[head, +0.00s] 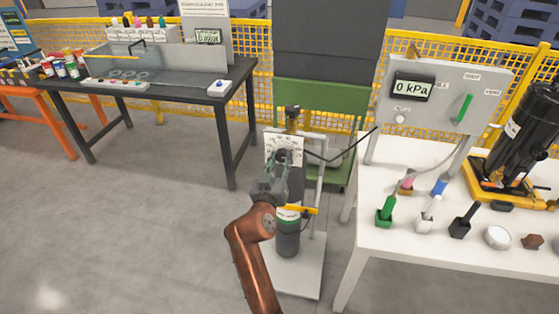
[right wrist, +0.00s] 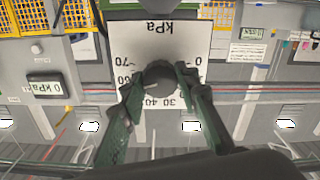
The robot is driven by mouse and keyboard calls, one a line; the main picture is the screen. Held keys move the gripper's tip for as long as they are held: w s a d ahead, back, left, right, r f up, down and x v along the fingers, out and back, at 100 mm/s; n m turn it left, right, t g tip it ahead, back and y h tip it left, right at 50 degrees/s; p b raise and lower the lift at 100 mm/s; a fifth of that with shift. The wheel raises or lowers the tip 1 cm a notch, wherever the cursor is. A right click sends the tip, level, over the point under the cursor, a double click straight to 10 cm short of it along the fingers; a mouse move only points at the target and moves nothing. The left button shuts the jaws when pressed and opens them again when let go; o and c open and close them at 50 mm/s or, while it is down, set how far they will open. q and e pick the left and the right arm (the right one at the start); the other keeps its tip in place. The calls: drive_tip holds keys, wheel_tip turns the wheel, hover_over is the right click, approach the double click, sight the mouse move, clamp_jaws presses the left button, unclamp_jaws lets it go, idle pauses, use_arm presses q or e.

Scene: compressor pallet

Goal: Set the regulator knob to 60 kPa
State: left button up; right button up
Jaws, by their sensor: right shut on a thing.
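The regulator's white dial plate (head: 284,149) stands upright on a post above a dark gas cylinder (head: 288,235). In the right wrist view the plate (right wrist: 158,38) appears upside down, with kPa lettering and numbers around the dark round regulator knob (right wrist: 160,77). Readable marks include 0, 30, 40, 60 and 70. My right gripper (head: 277,168) reaches the knob from the front. In the wrist view its two fingers (right wrist: 160,92) are shut on the knob, one on each side. I cannot tell where the knob's pointer stands. The pressure display (head: 411,87) reads 0 kPa. My left gripper is out of view.
A white table (head: 385,270) at right holds a green-handled valve panel (head: 455,85), several small coloured items and a black-and-yellow machine (head: 520,140). A dark table (head: 180,95) with a clear tank stands at left.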

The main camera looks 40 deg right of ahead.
drive_tip(key=shift+f, duration=0.15)
drive_tip(key=o, duration=1.2)
drive_tip(key=shift+c, duration=0.2)
wheel_tip(320, 180, up, 10)
drive_tip(key=shift+r, duration=0.1)
